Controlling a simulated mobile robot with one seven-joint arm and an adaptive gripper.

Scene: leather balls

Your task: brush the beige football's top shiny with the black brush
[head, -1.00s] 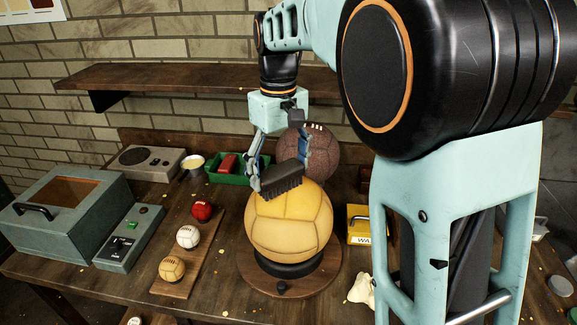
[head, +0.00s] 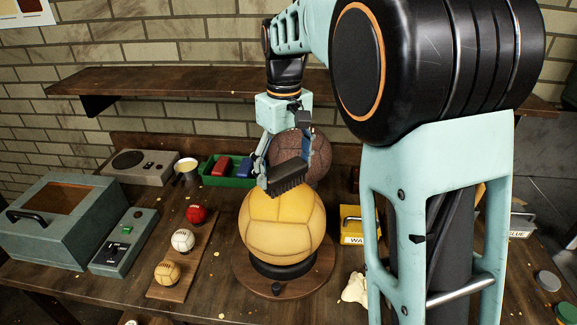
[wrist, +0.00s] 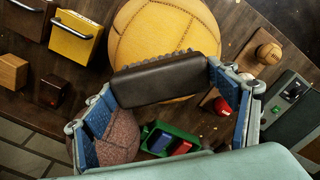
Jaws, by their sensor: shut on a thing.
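The beige football (head: 281,228), a yellow-tan panelled ball, sits on a black ring on a round wooden base (head: 328,272). My gripper (head: 286,168) is above its top, shut on the black brush (head: 287,178). The brush lies level between the fingers, bristles down, over the ball's upper back part. The bristles overlap the ball's top edge in the head view; I cannot tell whether they touch. In the wrist view the brush (wrist: 165,80) spans between both blue finger pads, with the football (wrist: 165,40) beyond it. The brush hides part of the ball's top.
A dark brown football (head: 318,155) stands close behind the brush. A green tray (head: 228,181) holds a red and a blue item. Three small balls sit on a wooden strip (head: 197,250) at left. A yellow box (head: 352,232) stands at right. A shelf (head: 190,79) runs behind.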

